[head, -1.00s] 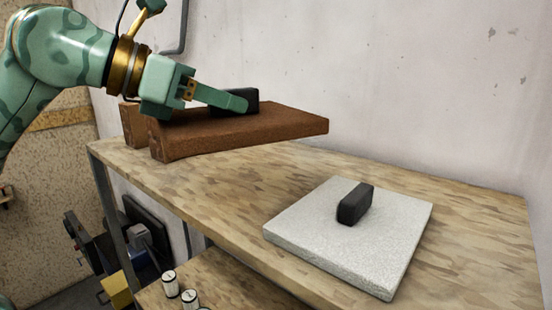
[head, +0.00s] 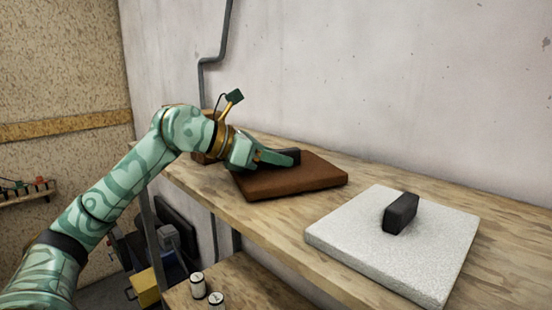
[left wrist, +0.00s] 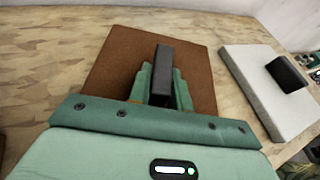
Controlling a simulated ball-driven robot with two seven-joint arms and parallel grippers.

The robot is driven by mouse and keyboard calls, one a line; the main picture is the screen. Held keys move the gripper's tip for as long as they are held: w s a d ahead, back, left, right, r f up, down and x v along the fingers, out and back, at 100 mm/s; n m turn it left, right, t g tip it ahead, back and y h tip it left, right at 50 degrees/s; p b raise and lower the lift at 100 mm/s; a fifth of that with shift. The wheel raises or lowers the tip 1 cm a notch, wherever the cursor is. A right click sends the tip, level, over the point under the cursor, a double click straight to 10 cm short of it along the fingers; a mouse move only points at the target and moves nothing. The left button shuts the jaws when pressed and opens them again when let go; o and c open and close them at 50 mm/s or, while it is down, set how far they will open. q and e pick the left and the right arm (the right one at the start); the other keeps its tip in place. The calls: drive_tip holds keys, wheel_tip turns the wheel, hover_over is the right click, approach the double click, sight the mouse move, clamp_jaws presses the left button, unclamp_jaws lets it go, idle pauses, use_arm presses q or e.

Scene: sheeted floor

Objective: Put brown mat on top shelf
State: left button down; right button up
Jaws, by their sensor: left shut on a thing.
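The brown mat (head: 318,177), a thick square slab with a black handle (left wrist: 161,65), lies flat on or just above the wooden top shelf (head: 262,221). I cannot tell if a thin gap is left under it. My left gripper (head: 284,158) is shut on that handle, which partly hides behind the fingers in the head view. In the left wrist view the mat (left wrist: 115,62) shows beyond the fingers (left wrist: 160,88) with wood around it. My right gripper is not in view.
A light grey mat (head: 345,237) with its own black handle (head: 401,213) lies on the same shelf, right of the brown mat. Another brown block (head: 204,158) sits behind my wrist. White cylinders (head: 198,286) stand on the lower shelf. The wall runs along the back.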

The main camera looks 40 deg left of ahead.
use_arm(q)
drive_tip(key=shift+f, duration=0.2)
drive_tip(key=shift+d, duration=0.1)
drive_tip(key=shift+f, duration=0.1)
drive_tip(key=c, duration=1.3)
unclamp_jaws()
